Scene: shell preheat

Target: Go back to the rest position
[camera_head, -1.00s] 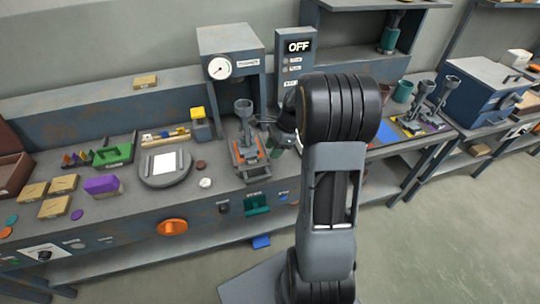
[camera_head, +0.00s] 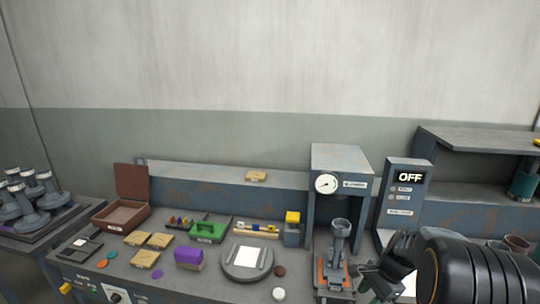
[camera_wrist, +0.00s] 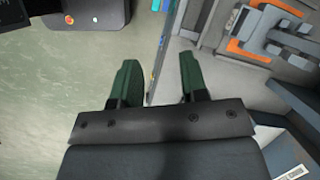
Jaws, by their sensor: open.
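My gripper (camera_wrist: 157,80) shows in the wrist view as two green fingers held apart, with nothing between them. It is over the bench's front edge, with the floor to the left and the bench top to the right. The grey press (camera_head: 340,165) with a round gauge stands on the bench. A grey metal shell-like part (camera_head: 339,240) stands upright on the orange-marked fixture (camera_head: 334,274) under it; the fixture also shows in the wrist view (camera_wrist: 250,47).
A control box (camera_head: 408,190) reading OFF stands right of the press. A round grey plate (camera_head: 247,260), a green tray (camera_head: 209,229), a purple block (camera_head: 188,258) and an open brown box (camera_head: 122,216) are on the bench. Grey shell-like parts (camera_head: 30,220) stand at far left.

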